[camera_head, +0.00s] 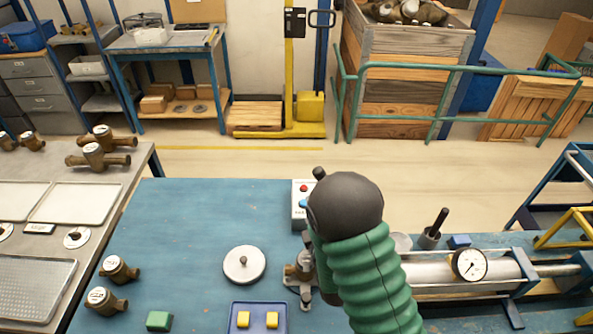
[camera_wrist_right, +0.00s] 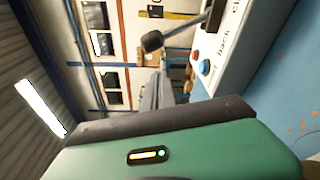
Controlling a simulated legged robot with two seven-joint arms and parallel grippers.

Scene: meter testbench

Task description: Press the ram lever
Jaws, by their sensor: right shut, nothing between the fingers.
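A lever with a black knob (camera_wrist_right: 152,41) on a metal rod stands out from a pale control box (camera_wrist_right: 225,45) in the right wrist view. The box carries a red and a blue button and printed labels, one reading "back". In the head view the control box (camera_head: 299,210) is at the back edge of the blue bench, with a dark knob (camera_head: 319,173) at its upper right. My right arm, with a green sleeve and dark rounded end, covers part of the box. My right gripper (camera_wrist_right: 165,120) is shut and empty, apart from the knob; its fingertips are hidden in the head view. My left gripper is out of view.
A cylinder with a dial gauge (camera_head: 469,264) and a black-handled upright stick (camera_head: 437,224) are right of my arm. A round disc (camera_head: 244,265), a blue tray (camera_head: 233,321) with yellow blocks and brass meters (camera_head: 118,268) lie left. The blue bench's back left is clear.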

